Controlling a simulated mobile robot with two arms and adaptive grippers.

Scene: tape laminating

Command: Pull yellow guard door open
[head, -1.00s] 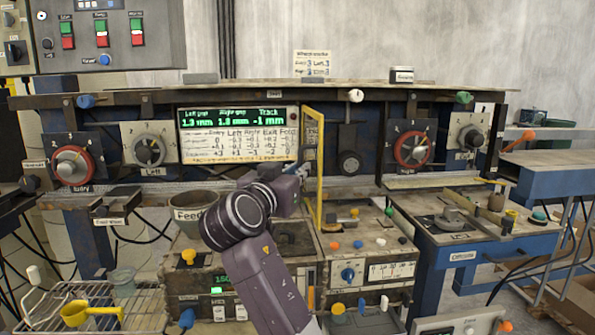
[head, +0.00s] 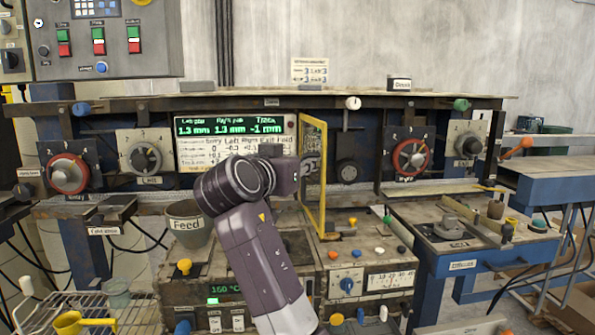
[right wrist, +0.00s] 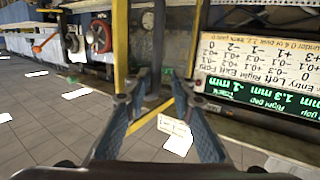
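The yellow guard door (head: 324,190) is a tall, thin yellow frame in the middle of the machine, right of the green-lit display. It stands at an angle out from the machine front. My right gripper (head: 308,168) is beside the door's upper half; its fingers are small and partly hidden there. In the right wrist view my right gripper (right wrist: 160,80) has its two fingers apart. A yellow door bar (right wrist: 120,45) runs behind the left-hand finger, and a dark upright part shows between the tips. I cannot tell whether the fingers touch it. My left gripper is not in view.
The display (head: 235,137) is close to my right gripper. A Feed bowl (head: 187,230) stands left of my arm. Several knobs and a control box (head: 365,282) lie below the door. A blue side table (head: 460,250) stands to the right.

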